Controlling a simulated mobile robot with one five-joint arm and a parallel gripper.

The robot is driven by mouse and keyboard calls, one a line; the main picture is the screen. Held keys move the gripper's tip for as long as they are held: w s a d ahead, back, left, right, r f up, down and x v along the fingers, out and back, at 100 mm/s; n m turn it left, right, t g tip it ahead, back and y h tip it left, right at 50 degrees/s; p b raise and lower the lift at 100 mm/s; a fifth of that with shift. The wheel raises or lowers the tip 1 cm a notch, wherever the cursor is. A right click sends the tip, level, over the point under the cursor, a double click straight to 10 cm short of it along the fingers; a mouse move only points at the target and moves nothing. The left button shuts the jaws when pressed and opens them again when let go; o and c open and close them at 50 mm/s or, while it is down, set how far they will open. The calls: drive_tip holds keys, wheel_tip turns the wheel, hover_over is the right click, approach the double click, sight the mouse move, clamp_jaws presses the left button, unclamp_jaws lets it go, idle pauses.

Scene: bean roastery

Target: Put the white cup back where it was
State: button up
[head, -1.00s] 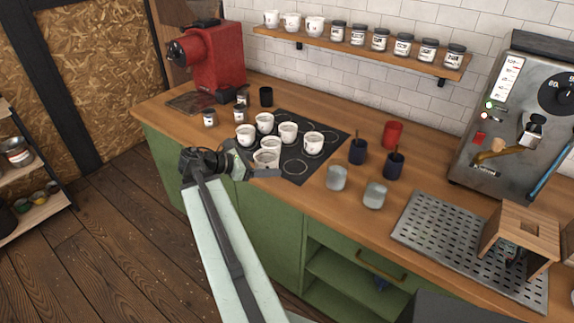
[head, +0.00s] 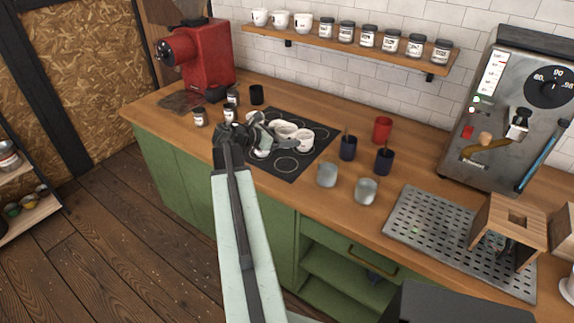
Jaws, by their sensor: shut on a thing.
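Several white cups stand on a dark mat (head: 287,165) marked with pale ring outlines. One white cup (head: 304,139) stands at the mat's right side. My gripper (head: 280,141) is over the mat's left and middle part, among the cups, and is shut on a white cup. The gripper covers much of the held cup, so I cannot tell its exact outline or whether it touches the mat. Another white cup (head: 263,153) shows partly below the fingers. Cups behind the gripper are mostly hidden. An empty ring shows on the mat's front part.
Two grey cups (head: 327,174) and two dark blue cups (head: 347,149) stand right of the mat, with a red cup (head: 382,129) behind.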

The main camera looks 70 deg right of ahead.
sight(286, 165)
wheel_tip(286, 165, down, 10)
drive_tip(key=b, duration=0.9)
drive_tip(key=shift+f+b, duration=0.15)
drive_tip(key=shift+b, duration=0.2)
drive_tip(key=shift+r, duration=0.25)
drive_tip(key=shift+f, duration=0.15)
drive_tip(key=o, duration=1.8)
drive_tip(key=shift+r+p, duration=0.35)
drive_tip(key=shift+p, duration=0.05)
drive_tip(key=p+v, duration=0.4)
drive_tip(key=v, duration=0.8)
drive_tip(key=shift+f, duration=0.1)
